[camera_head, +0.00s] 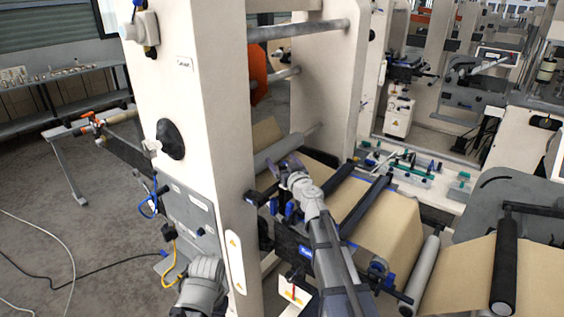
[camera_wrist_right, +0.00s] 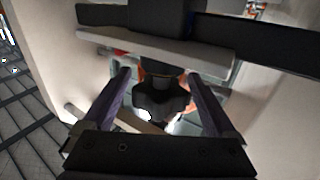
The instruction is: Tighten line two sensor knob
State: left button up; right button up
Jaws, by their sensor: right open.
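The sensor knob (camera_wrist_right: 162,100) is black and lobed. In the right wrist view it sits below a dark bar and a pale plate, with an orange part just behind it. My right gripper (camera_wrist_right: 159,76) is open, with one dark purple finger on each side of the knob. Gaps show between the fingers and the knob, so I see no contact. In the head view my right gripper (camera_head: 285,166) is at the web frame, beside the white upright; the knob cannot be made out there. My left gripper is not in view; only a grey part of my arm shows at the bottom.
A white machine upright (camera_head: 215,120) stands close to the left of my right gripper. Brown kraft web (camera_head: 395,220) runs over dark bars and rollers on the right. A grey roller (camera_head: 420,270) lies lower right. Open floor (camera_head: 80,220) is at the left, with cables.

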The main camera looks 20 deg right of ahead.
jog(key=shift+s, duration=0.15)
jog(key=s+d, duration=0.1)
jog(key=s, duration=0.6)
jog(key=shift+s, duration=0.25)
jog(key=shift+w, duration=0.1)
